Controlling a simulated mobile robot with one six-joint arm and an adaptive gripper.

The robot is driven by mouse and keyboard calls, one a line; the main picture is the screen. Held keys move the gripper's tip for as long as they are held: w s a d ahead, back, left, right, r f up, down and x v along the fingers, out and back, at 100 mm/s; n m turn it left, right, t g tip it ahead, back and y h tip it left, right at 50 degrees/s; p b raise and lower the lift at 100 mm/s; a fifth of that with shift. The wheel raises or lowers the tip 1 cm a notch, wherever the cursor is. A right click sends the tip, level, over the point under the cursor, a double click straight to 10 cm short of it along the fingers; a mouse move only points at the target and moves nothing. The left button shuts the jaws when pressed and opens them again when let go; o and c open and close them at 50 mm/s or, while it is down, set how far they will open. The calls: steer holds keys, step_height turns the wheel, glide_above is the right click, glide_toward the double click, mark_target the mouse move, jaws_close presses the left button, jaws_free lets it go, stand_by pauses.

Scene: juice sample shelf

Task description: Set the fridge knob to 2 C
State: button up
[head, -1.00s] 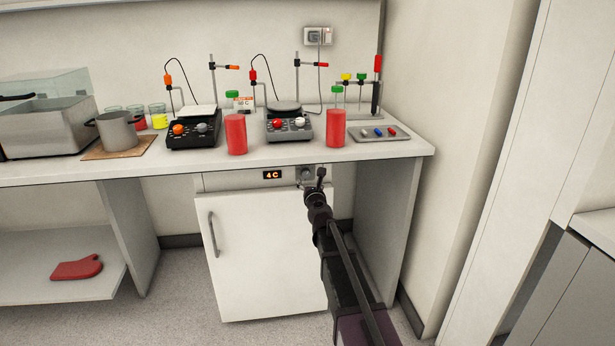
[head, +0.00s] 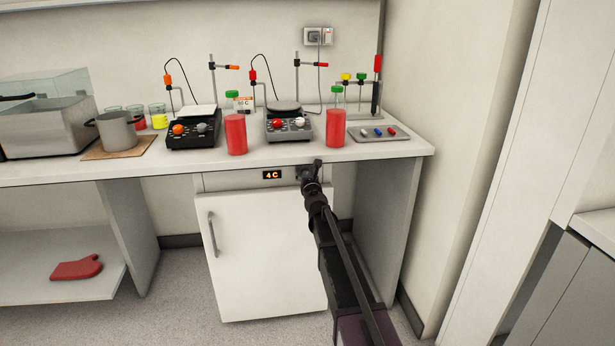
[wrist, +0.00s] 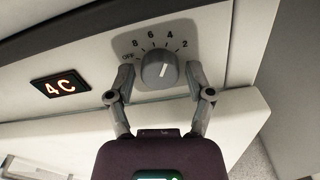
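The fridge knob (wrist: 159,70) is a round dark grey dial in the wrist view, with OFF, 8, 6, 4 and 2 printed around it. Its white mark points up towards the 4. The display (wrist: 60,85) beside it reads 4C, and the same display shows in the head view (head: 272,174). My gripper (wrist: 161,77) is open, with one finger on each side of the knob and a visible gap on both sides. In the head view my gripper (head: 312,175) is at the fridge's top panel and hides most of the knob.
The white fridge door (head: 258,255) is closed, with a handle (head: 213,234) at its left. The bench top (head: 290,159) overhangs just above the knob. Two red juice bottles (head: 236,135) (head: 335,128) and two hotplates stand on it.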

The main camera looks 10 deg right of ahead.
jaws_close()
steer(key=shift+d, duration=0.3)
steer(key=shift+a, duration=0.2)
steer(key=shift+m, duration=3)
steer(key=o, duration=0.5)
jaws_free()
steer(key=shift+w, duration=0.1)
